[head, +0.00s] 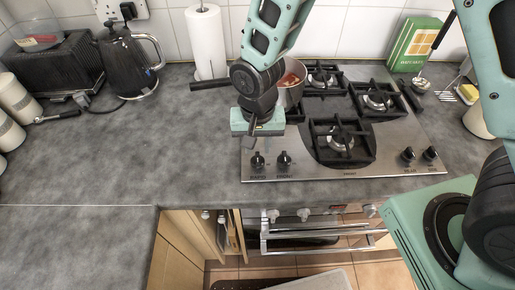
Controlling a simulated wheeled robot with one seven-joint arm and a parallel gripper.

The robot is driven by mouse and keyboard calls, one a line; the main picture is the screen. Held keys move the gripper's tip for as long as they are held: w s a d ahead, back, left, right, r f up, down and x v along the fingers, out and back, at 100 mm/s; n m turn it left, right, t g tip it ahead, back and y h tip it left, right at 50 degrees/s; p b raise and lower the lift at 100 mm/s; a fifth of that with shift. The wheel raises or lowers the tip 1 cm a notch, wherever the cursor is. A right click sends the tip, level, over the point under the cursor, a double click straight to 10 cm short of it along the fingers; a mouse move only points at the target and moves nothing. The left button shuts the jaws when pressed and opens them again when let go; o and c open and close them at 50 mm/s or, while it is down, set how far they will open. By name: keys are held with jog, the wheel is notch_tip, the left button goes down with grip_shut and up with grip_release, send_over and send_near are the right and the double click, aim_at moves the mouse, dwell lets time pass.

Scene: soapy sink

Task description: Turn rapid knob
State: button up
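The hob (330,171) is a steel plate set in the grey counter. The rapid knob (257,161) is a small black knob at its front left corner, with a label below that reads like "RAPID". A similar black knob (284,159) labelled "FRONT" stands just right of it. My gripper (251,133) hangs down from above, just behind and over the rapid knob, apart from it in the picture. Its teal body hides part of the hob's left edge. The fingers are small and seen from behind, so their opening is unclear. I see nothing held.
A pot (292,93) with reddish contents stands behind my gripper, its dark handle (207,86) pointing left. Black pan supports (342,140) cover the hob. Two more knobs (407,155) sit front right. A kettle (130,60) and paper roll (206,45) stand behind.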

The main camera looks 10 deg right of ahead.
aim_at(258, 156)
jog(key=shift+f, duration=1.75)
